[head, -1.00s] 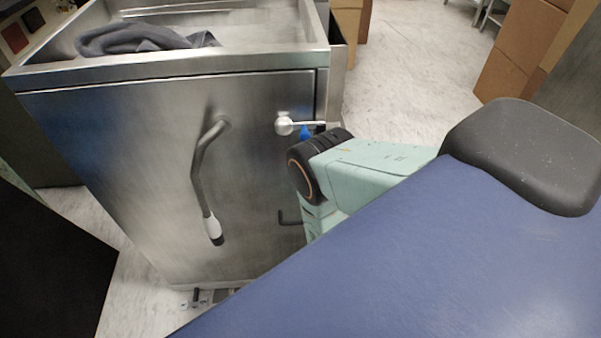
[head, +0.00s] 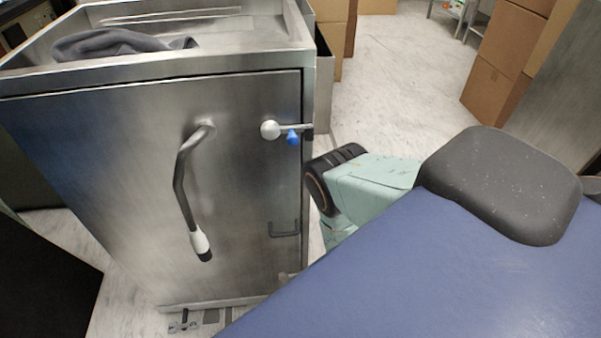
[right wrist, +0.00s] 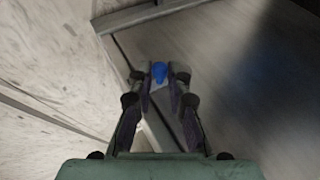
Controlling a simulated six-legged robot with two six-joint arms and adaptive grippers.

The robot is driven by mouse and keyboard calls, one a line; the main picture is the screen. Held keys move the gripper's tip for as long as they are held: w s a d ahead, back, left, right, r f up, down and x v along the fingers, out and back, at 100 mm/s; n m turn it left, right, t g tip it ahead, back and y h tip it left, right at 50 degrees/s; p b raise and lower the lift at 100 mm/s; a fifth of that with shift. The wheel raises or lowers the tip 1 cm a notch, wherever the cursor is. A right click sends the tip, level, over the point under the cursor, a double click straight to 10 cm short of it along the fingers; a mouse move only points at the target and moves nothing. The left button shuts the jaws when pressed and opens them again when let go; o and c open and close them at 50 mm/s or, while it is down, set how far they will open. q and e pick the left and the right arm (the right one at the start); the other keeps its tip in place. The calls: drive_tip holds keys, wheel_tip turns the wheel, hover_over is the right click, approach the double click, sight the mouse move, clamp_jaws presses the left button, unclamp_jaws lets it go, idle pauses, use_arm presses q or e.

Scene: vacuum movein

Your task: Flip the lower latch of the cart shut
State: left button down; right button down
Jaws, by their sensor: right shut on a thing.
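The steel cart (head: 130,190) stands at the left in the head view, its door closed. The upper latch (head: 270,130) has a round metal knob and a blue tab (head: 293,137), with its bar across the door's right edge. The lower latch is hidden in the head view, behind my body. In the right wrist view my right gripper (right wrist: 160,77) is shut on a blue tab (right wrist: 159,71) by the cart's edge, which appears to be the lower latch's. My right arm (head: 365,185) reaches down beside the cart. My left gripper is not in view.
A dark cloth (head: 120,45) lies on the cart top. Cardboard boxes (head: 495,75) stand at the back right. Pale floor (head: 395,90) is clear between them.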

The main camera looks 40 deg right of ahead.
idle(0.3)
drive_tip(key=c, duration=1.3)
unclamp_jaws()
drive_tip(key=v, duration=1.2)
drive_tip(key=shift+s, duration=0.1)
